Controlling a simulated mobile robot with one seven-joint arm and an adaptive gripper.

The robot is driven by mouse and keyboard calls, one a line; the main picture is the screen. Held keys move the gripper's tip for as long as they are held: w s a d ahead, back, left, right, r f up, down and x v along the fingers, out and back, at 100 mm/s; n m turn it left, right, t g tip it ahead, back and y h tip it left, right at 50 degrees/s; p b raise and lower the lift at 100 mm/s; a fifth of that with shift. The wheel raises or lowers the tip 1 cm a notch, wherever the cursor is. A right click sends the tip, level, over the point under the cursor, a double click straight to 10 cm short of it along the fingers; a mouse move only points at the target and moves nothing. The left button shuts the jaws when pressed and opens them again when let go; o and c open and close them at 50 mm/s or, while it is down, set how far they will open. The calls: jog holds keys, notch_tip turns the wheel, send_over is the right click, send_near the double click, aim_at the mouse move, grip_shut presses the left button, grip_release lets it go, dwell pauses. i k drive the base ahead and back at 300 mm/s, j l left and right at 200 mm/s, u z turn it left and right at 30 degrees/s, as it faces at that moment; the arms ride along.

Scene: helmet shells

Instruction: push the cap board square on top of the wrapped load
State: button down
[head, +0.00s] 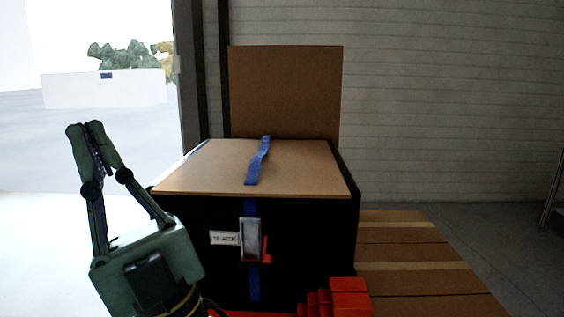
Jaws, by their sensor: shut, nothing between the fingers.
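The cap board (205,172), a flat tan sheet, lies on top of the black wrapped load (310,240). A strip of black top shows along the board's right side. On the left the board reaches the load's edge or slightly past it, so it looks off to the left. A blue strap (258,160) lies over the board's middle and runs down the load's front. My gripper (84,127) is shut and empty, pointing up, left of the load in the picture. I cannot tell its depth relative to the board. The load's lower left is partly hidden by my arm.
A large brown panel (285,90) stands upright behind the load. A grey buckle (250,240) with a red part and a white label (224,238) are on the front. Red stepped blocks (348,298) sit low in front. Wooden slats (410,250) extend right. A bright doorway is at left.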

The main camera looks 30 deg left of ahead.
aim_at(290, 168)
jog(key=i+j+u, duration=0.2)
jog(key=u, duration=0.15)
jog(key=i+j+u, duration=0.15)
jog(key=u, duration=0.2)
jog(key=i+j+u, duration=0.1)
jog(key=i+u, duration=0.25)
jog(key=k, duration=0.1)
